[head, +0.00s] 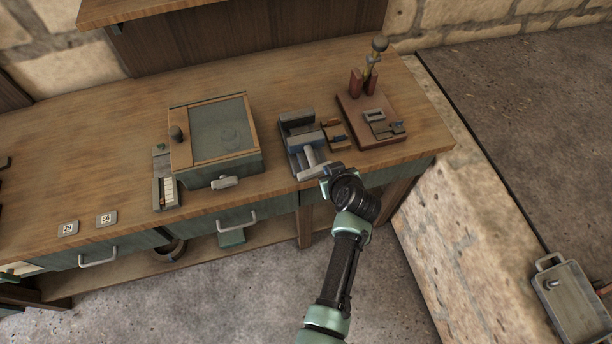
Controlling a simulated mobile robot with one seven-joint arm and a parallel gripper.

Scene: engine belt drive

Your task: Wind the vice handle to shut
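The grey vice (297,118) stands near the bench's front edge, right of the glass-lidded box, with a blue-grey jaw block across it. A light grey bar at its front, which looks like the vice handle (310,173), lies along the bench edge. My gripper (328,175) is at the right end of this bar, very close to it or touching it. My wrist and the small size hide the fingertips, so I cannot tell whether they are open or shut on the bar. The gap between the vice jaws is hard to judge.
A glass-lidded box (184,154) stands left of the vice. A reddish board (354,105) with a ball-topped lever stands to the right, with small wood-and-metal parts (335,134) between. Numbered tags (107,218) lie at left. A grey metal tray (568,302) is at lower right.

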